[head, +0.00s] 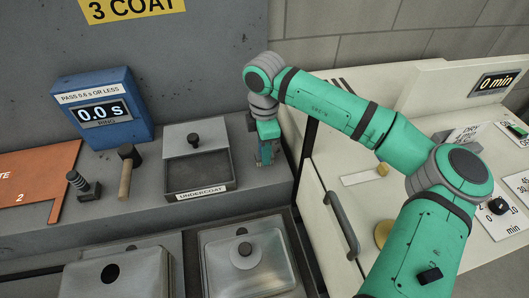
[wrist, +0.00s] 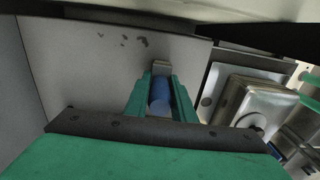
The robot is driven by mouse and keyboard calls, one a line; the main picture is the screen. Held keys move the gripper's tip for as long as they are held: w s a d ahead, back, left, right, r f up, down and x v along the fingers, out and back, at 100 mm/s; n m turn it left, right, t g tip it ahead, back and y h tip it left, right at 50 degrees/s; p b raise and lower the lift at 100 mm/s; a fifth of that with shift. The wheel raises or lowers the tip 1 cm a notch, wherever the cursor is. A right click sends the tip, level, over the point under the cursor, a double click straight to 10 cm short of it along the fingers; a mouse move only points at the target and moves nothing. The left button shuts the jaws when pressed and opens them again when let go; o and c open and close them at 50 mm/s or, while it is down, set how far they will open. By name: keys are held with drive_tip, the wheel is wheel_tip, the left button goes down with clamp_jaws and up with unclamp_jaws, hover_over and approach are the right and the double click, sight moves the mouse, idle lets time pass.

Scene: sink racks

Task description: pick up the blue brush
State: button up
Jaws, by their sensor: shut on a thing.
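My gripper (head: 265,155) points down at the right end of the grey counter, to the right of the undercoat tray. In the wrist view, the blue brush (wrist: 161,96) shows as a rounded blue handle between my two green fingers, which are shut on it. A grey metal-looking end shows just beyond the handle. In the head view, the brush is mostly hidden by my gripper, and I cannot tell whether it touches the counter.
Metal lidded basins (head: 247,262) lie in front. A cream cabinet (head: 345,215) stands close on the right, and a grey wall rises behind.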

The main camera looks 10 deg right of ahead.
wheel_tip(320, 180, up, 10)
idle(0.6)
idle(2.2)
